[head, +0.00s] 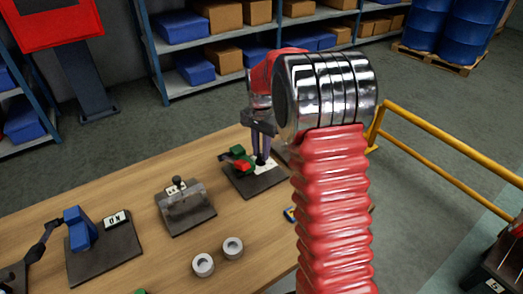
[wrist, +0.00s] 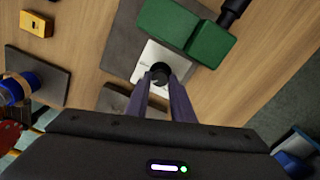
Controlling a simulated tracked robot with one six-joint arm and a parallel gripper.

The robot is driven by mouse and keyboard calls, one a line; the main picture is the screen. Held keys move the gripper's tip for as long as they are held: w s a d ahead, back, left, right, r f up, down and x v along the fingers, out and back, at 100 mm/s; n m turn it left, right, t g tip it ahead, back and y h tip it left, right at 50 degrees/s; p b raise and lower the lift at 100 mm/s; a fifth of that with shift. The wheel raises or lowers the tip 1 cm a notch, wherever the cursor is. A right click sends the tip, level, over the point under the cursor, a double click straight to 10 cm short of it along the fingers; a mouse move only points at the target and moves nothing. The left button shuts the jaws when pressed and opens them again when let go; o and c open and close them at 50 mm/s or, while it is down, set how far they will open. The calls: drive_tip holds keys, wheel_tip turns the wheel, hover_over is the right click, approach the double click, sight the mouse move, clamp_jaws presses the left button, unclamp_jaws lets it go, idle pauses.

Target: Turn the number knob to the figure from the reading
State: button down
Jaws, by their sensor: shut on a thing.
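The number knob (wrist: 160,71) is small, dark and round, on a white dial plate (wrist: 148,60). My gripper (wrist: 160,84) is shut on it from above, a finger on each side. The dial's figures are too small to read. In the head view my gripper (head: 262,158) reaches down to the white dial (head: 265,166) on a dark base (head: 254,184); the knob is hidden by the fingers. A green body (wrist: 186,32) stands beside the dial. A white tag with black marks (head: 117,219) sits on another base at the left; I cannot read it surely.
A grey metal block with a small knob (head: 185,205) stands left of the dial's base. Two grey rings (head: 233,248) (head: 203,265) lie near the table's front. A blue-bodied device (head: 79,228) stands further left. A yellow rail (head: 450,155) runs beyond the table at right.

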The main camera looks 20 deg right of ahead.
sight(261, 154)
drive_tip(key=shift+w+r, duration=0.15)
drive_tip(key=c, duration=1.5)
unclamp_jaws()
drive_tip(key=shift+c, duration=0.2)
wheel_tip(261, 154, up, 14)
drive_tip(key=shift+f, duration=0.25)
